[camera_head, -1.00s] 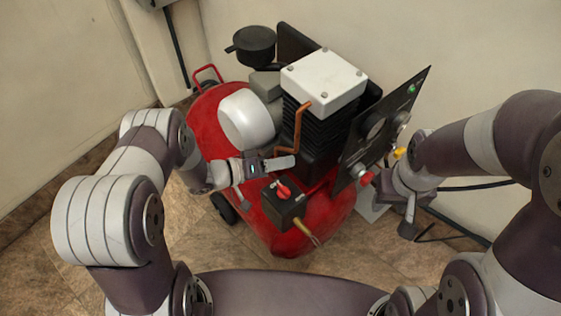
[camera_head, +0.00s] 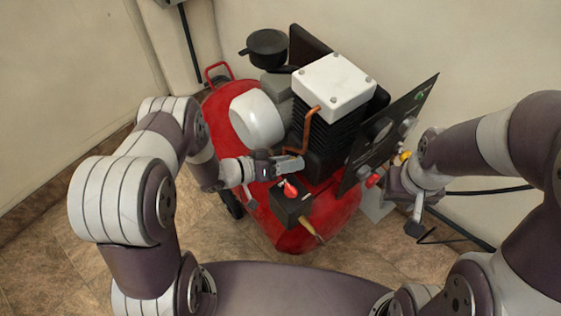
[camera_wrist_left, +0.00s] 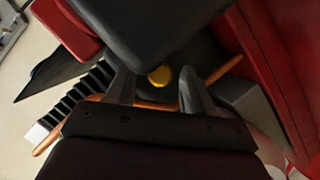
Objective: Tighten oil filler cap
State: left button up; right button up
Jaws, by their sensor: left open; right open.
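A small round yellow cap (camera_wrist_left: 160,76), which looks like the oil filler cap, sits on a dark part of the compressor in the left wrist view. My left gripper (camera_wrist_left: 155,90) is open, with one finger on each side of the cap in that picture. I cannot tell whether the fingers touch it. In the head view, my left gripper (camera_head: 292,165) is beside the black pump block, above the red tank (camera_head: 328,215), and the cap there is hidden. My right gripper (camera_head: 402,188) is open near the lower edge of the black panel, away from the cap.
A black switch box (camera_head: 291,208) with a red knob is just below my left gripper. The ribbed pump with a white top (camera_head: 334,86), a copper pipe (camera_head: 309,128) and a white cylinder (camera_head: 257,118) crowd the area. The black panel (camera_head: 400,125) stands at the right.

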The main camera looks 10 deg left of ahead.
pick_arm(q)
jog(key=p+v, duration=0.2)
jog(key=v, duration=1)
jog(key=shift+a+p, duration=0.2)
jog(key=shift+p, duration=0.2)
jog(key=shift+s, duration=0.15)
